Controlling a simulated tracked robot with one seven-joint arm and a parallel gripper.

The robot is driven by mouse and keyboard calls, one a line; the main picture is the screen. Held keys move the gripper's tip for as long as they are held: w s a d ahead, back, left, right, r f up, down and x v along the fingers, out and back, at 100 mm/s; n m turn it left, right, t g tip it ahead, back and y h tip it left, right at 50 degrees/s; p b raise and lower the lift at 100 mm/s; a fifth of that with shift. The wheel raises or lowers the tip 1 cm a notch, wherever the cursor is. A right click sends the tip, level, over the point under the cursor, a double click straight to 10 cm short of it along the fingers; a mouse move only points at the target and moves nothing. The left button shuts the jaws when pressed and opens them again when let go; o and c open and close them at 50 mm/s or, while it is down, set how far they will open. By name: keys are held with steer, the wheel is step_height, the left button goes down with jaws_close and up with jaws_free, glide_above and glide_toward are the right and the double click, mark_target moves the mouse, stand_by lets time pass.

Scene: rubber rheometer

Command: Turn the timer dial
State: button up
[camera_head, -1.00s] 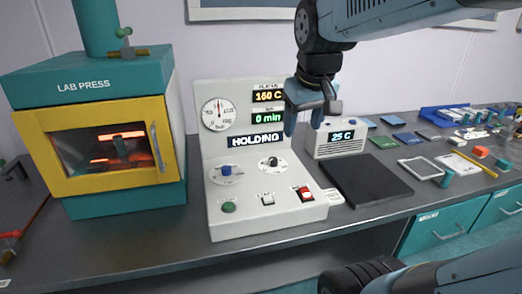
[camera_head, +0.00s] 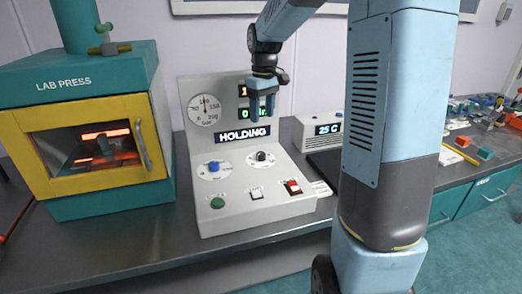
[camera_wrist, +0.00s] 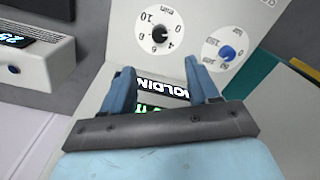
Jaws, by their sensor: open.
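The timer dial (camera_head: 262,157) is a black knob on a white round scale, on the sloped panel of the white control console (camera_head: 250,205). In the wrist view the timer dial (camera_wrist: 159,36) shows a scale marked "min", just beyond the fingertips. A blue knob (camera_head: 214,166) sits beside it, also in the wrist view (camera_wrist: 228,53). My gripper (camera_head: 262,116) is open and empty, pointing down above the timer dial, in front of the console's upright display. In the wrist view its fingers (camera_wrist: 160,68) are apart and do not touch the dial. The display reads "HOLDING"; the minutes readout is partly hidden.
The lab press (camera_head: 80,125), with a glowing chamber, stands left of the console. A white box reading 25 C (camera_head: 322,128) is to the right. The console also has a green button (camera_head: 217,203), a white switch (camera_head: 256,194) and a red switch (camera_head: 293,187).

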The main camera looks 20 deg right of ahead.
mark_target(261, 153)
steer(key=f, duration=1.4)
steer(key=shift+a, duration=0.2)
steer(key=c, duration=1)
